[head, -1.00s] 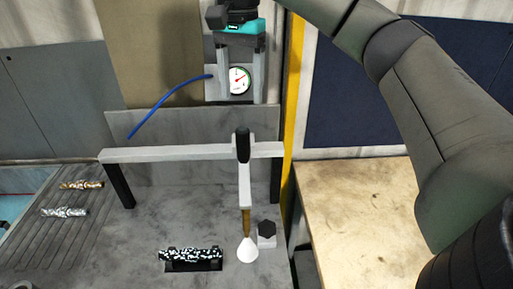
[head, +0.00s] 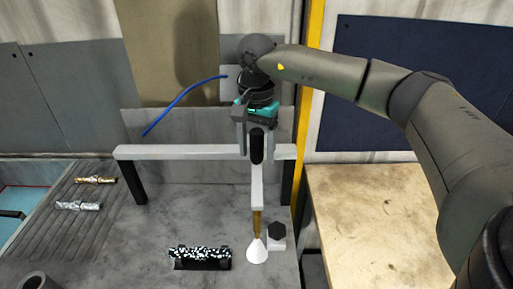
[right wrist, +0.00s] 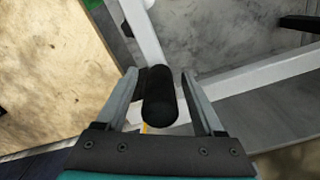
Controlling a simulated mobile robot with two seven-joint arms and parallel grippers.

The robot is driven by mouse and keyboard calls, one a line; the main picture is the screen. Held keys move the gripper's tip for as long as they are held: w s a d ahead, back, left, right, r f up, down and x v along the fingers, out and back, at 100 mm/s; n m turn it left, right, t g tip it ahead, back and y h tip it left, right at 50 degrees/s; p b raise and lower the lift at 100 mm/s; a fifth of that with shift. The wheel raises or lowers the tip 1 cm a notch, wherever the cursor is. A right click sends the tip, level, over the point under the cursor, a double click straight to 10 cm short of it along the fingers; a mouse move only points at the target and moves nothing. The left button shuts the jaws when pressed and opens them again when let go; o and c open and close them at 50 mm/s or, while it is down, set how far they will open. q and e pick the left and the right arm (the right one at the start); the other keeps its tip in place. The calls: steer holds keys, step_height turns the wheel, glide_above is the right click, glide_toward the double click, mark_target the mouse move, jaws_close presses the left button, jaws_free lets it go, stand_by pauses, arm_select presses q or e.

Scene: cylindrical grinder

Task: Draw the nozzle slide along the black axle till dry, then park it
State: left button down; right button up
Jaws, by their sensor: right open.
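The nozzle slide (head: 257,190) hangs from a white rail (head: 180,152). It has a black grip (head: 256,147), a white bar, a brass tube and a white cone (head: 257,252) at the bottom. The black axle (head: 200,254), covered in white specks, lies in a dark holder left of the cone. My right gripper (head: 257,148) is open, with its fingers on either side of the black grip. In the right wrist view the grip (right wrist: 159,98) stands between the fingers with gaps visible on both sides. My left gripper is out of view.
A small block with a black hexagonal knob (head: 276,232) stands just right of the cone. A gold tool (head: 96,180) and a silver tool (head: 80,205) lie on the grooved plate at left. A yellow post (head: 311,95) and a bare wooden table (head: 385,225) are at right.

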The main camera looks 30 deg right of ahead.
jaws_close()
stand_by(0.5)
stand_by(0.9)
